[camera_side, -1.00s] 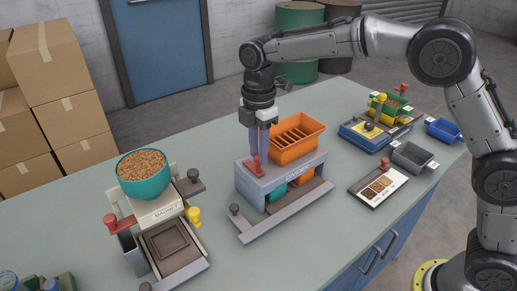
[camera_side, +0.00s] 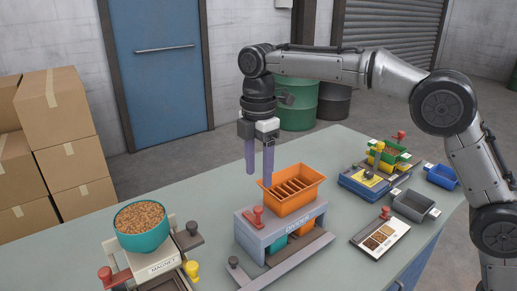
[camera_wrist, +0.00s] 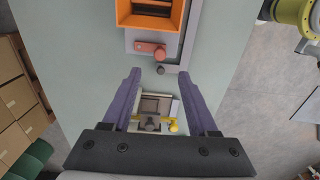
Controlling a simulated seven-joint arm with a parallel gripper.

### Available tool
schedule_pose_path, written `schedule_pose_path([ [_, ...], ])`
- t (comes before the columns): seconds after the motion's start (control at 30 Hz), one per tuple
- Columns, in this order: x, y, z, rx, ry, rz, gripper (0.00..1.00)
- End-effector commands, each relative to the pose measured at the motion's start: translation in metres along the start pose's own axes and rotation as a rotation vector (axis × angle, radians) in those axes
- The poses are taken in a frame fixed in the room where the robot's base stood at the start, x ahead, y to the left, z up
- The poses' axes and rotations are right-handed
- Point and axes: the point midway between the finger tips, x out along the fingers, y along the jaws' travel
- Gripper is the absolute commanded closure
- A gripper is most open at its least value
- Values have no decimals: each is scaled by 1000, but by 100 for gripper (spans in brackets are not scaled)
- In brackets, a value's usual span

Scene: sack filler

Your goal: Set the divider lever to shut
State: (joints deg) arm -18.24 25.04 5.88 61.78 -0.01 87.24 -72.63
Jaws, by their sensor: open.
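The divider (camera_side: 278,232) is a grey housing labelled DIVIDER with an orange slotted hopper (camera_side: 312,180) on top. Its red divider lever (camera_side: 257,218) stands at the left end of the housing top. In the wrist view the red lever (camera_wrist: 147,47) lies crosswise below the orange hopper, its round knob to the right. My gripper (camera_side: 259,178) is open and empty, pointing down, with its purple fingers above and apart from the lever. In the wrist view the fingers (camera_wrist: 160,80) have nothing between their tips at their own height.
The magnet unit (camera_side: 160,268) with a teal bowl of grain (camera_side: 141,222) stands left. A sample card (camera_side: 380,237), grey bin (camera_side: 412,206), blue bin (camera_side: 441,177) and another machine (camera_side: 365,185) stand right. Bare bench lies between magnet and divider.

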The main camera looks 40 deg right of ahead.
Motion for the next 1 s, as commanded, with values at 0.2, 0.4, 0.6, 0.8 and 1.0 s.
schedule_pose_path([
  [0.2, -36, 1, 0, 0, 0, 2, 41],
  [0.4, -49, 0, 0, 0, 0, 0, 41],
  [0.6, -51, 0, 0, 0, 0, -1, 41],
  [0.8, -55, 0, 5, 9, 2, 7, 41],
  [1.0, -110, -29, 37, 59, 27, 98, 41],
])
